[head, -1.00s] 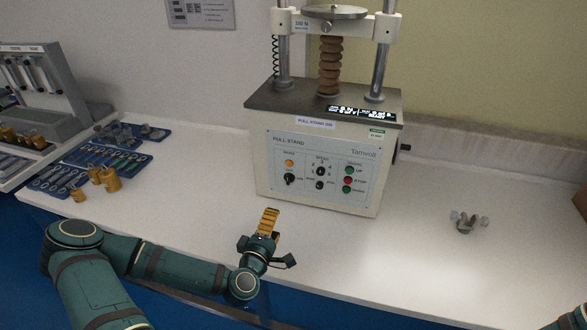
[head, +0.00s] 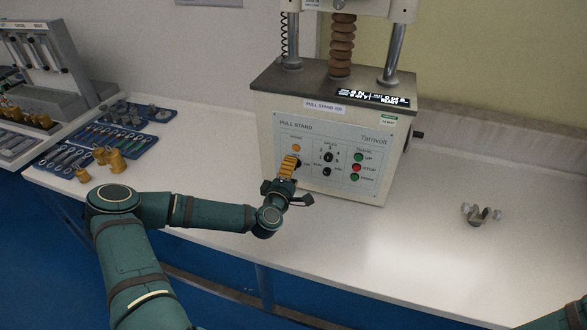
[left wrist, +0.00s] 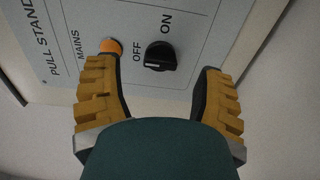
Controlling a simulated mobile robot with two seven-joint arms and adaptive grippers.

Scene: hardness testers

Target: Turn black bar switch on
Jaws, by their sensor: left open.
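The black bar switch (left wrist: 160,57) sits on the light grey panel of the pull stand, with OFF and ON printed beside it. In the head view my left gripper (head: 289,165) is in front of the panel's left part and mostly hides the switch. I cannot tell whether the fingertips touch the panel.
The orange mains lamp (left wrist: 111,46) is close to one fingertip. A speed knob (head: 328,157) and green and red buttons (head: 356,168) are right of the gripper. A metal wing-shaped part (head: 479,214) lies on the white bench at right. Trays with brass weights (head: 110,158) are at left.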

